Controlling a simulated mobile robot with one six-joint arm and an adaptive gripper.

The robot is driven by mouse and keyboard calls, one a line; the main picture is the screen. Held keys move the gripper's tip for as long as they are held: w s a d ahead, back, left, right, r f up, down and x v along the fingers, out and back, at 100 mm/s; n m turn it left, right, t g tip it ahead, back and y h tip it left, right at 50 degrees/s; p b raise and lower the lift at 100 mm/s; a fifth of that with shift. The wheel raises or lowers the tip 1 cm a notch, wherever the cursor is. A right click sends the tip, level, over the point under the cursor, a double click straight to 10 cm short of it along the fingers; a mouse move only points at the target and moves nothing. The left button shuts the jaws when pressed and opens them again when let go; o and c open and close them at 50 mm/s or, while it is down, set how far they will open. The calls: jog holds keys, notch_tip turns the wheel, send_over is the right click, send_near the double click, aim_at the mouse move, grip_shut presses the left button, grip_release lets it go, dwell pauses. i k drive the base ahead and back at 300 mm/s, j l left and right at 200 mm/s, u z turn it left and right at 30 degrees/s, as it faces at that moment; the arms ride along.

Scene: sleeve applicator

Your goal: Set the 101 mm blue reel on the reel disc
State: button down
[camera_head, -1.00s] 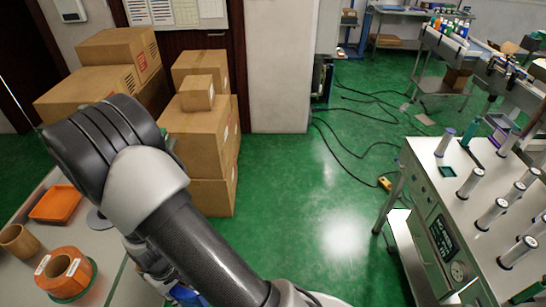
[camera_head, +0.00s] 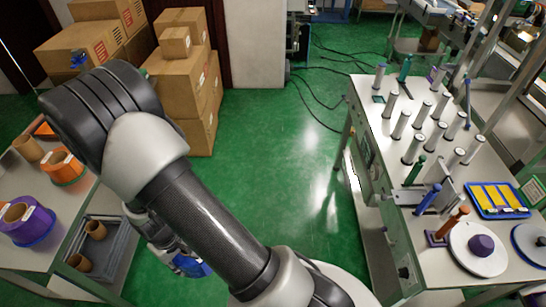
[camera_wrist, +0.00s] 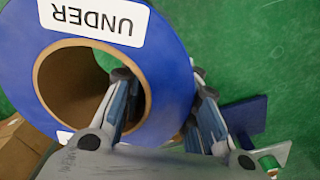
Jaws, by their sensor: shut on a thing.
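The blue reel (camera_wrist: 165,60) fills the upper left of the wrist view, with a brown cardboard core and a white label reading "UNDER". My gripper (camera_wrist: 160,85) is shut on its wall, one finger inside the core and the other outside. In the head view a small part of the blue reel (camera_head: 200,269) shows low in the frame, mostly hidden by my arm. A white disc (camera_head: 463,263) with a purple hub (camera_head: 480,245) lies on the right table, apart from the reel. I take it as the reel disc. No reel sits on it.
The right table (camera_head: 390,88) holds several upright white-grey posts, a blue tray (camera_head: 503,212) with yellow strips and a second, blue-edged disc (camera_head: 526,240). The left table has an orange reel (camera_head: 60,166) and a purple reel (camera_head: 35,228). Green floor (camera_head: 270,150) lies clear between.

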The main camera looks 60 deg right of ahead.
aim_at(479, 247)
jog(key=k+j+z, duration=0.1)
jog(key=k, duration=0.25)
jog(key=k+j, duration=0.3)
jog(key=k+j+z, duration=0.15)
jog(key=k, duration=0.3)
jog(key=z, duration=2.65)
